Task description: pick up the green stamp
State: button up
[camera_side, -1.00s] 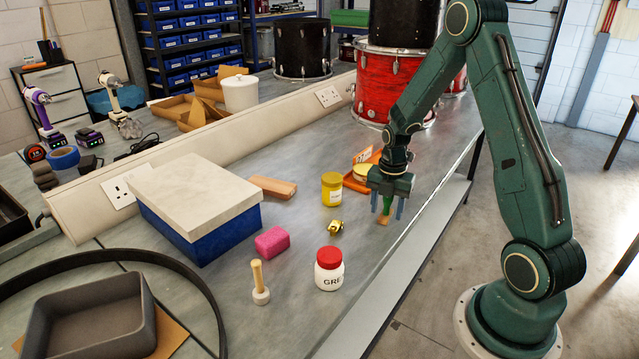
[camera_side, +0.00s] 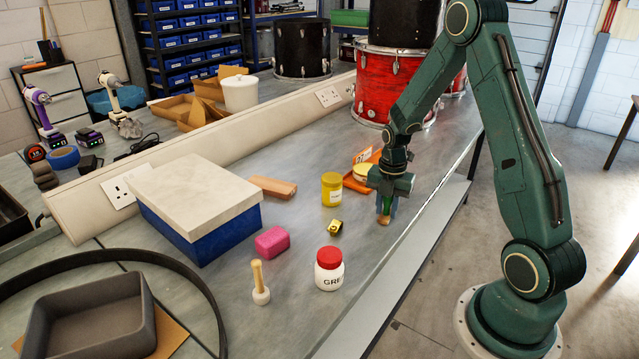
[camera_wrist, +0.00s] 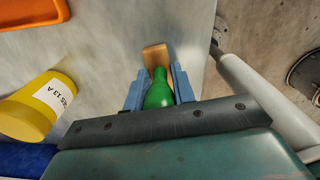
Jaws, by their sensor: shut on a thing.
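The green stamp has a green handle and a tan wooden base. In the wrist view its handle (camera_wrist: 159,92) is between the two blue fingers of my gripper (camera_wrist: 158,90), which are shut on it. The wooden base (camera_wrist: 156,56) shows past the fingertips. In the side view my gripper (camera_side: 385,205) points down near the bench's front edge, with the stamp's base (camera_side: 384,220) at the fingertips. I cannot tell whether the base is touching the bench or just above it. Most of the handle is hidden by the fingers in the side view.
A yellow tub (camera_side: 331,189), an orange tray (camera_side: 358,183) and a small brass item (camera_side: 335,228) lie left of my gripper. Further left are a white jar with a red lid (camera_side: 329,268), a pink block (camera_side: 272,241) and a blue box with a white lid (camera_side: 200,220).

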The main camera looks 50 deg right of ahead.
jog(key=shift+r, duration=0.1)
notch_tip(320, 180, up, 20)
dwell(0.7)
dwell(0.5)
